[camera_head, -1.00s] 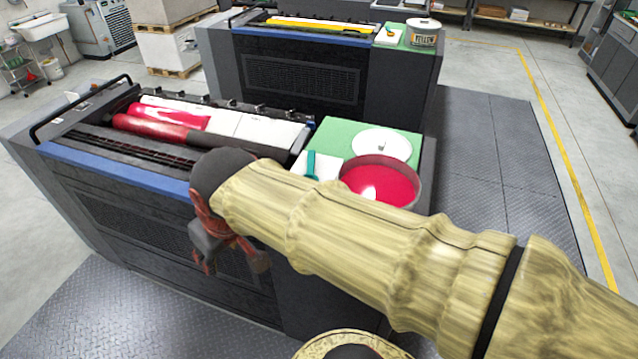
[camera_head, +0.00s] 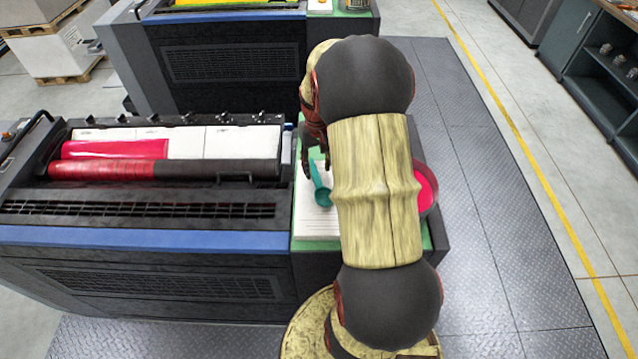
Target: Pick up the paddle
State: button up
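A teal paddle (camera_head: 321,193) lies on a white sheet of paper (camera_head: 315,225) on the green-topped end of the near ink unit. Its rounded end is toward the lower right and its narrow handle runs up toward my gripper. My gripper (camera_head: 315,166) is at the upper end of the paddle, with its dark fingers pointing down and apart. The handle's top end shows between or just behind the fingers. I cannot tell whether they touch it. My arm covers much of the green surface to the right.
A tub of red ink (camera_head: 427,187) stands right of the paddle, partly hidden by my arm. The press rollers (camera_head: 115,168) lie to the left. A second ink unit (camera_head: 230,60) stands behind. The metal-plate floor (camera_head: 480,200) on the right is clear.

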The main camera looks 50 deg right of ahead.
aim_at(318, 180)
jog(key=f, duration=0.4)
jog(key=shift+s+a+f, duration=0.2)
jog(key=shift+s, duration=0.1)
jog(key=shift+w+f, duration=0.1)
jog(key=shift+f, duration=0.3)
jog(key=c, duration=0.3)
grip_shut()
